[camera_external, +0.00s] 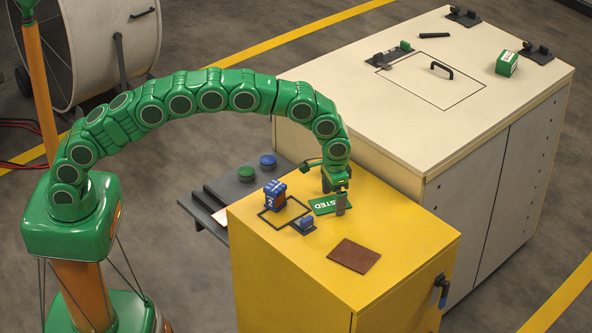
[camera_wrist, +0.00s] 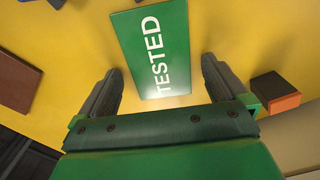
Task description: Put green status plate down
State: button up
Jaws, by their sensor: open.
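The green status plate (camera_external: 322,206), marked "TESTED" in white, lies flat on top of the yellow cabinet (camera_external: 290,270). In the wrist view the green plate (camera_wrist: 150,42) lies ahead of and partly between my fingers, with a visible gap on both sides. My gripper (camera_external: 336,198) is low over the cabinet top at the plate's right end. In the wrist view my gripper (camera_wrist: 162,72) is open, its dark fingers spread apart and empty. Part of the plate's right end is hidden by a finger in the external view.
A side shelf holds green (camera_external: 246,173) and blue (camera_external: 268,161) buttons. A pale cabinet (camera_external: 400,150) stands behind.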

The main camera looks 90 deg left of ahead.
aim_at(334, 203)
notch_tip(334, 203, up, 12)
jog(key=s+d+r+m, duration=0.1)
jog(key=s+d+r, duration=0.3)
jog(key=s+r, duration=0.65)
jog(key=s+d+r+m+g, duration=0.1)
jog(key=s+d+r, duration=0.1)
jog(key=s, duration=0.7)
jog(key=s+d+r, duration=0.1)
jog(key=s+r, duration=0.1)
jog(key=s, duration=0.7)
jog(key=s+d+f+m, duration=0.1)
jog(key=s+f, duration=0.1)
jog(key=s, duration=1.4)
jog(key=s+d+f+m, duration=0.1)
jog(key=s+d+f, duration=0.1)
jog(key=s, duration=1.4)
jog(key=shift+m+g, duration=0.3)
jog(key=shift+g, duration=0.1)
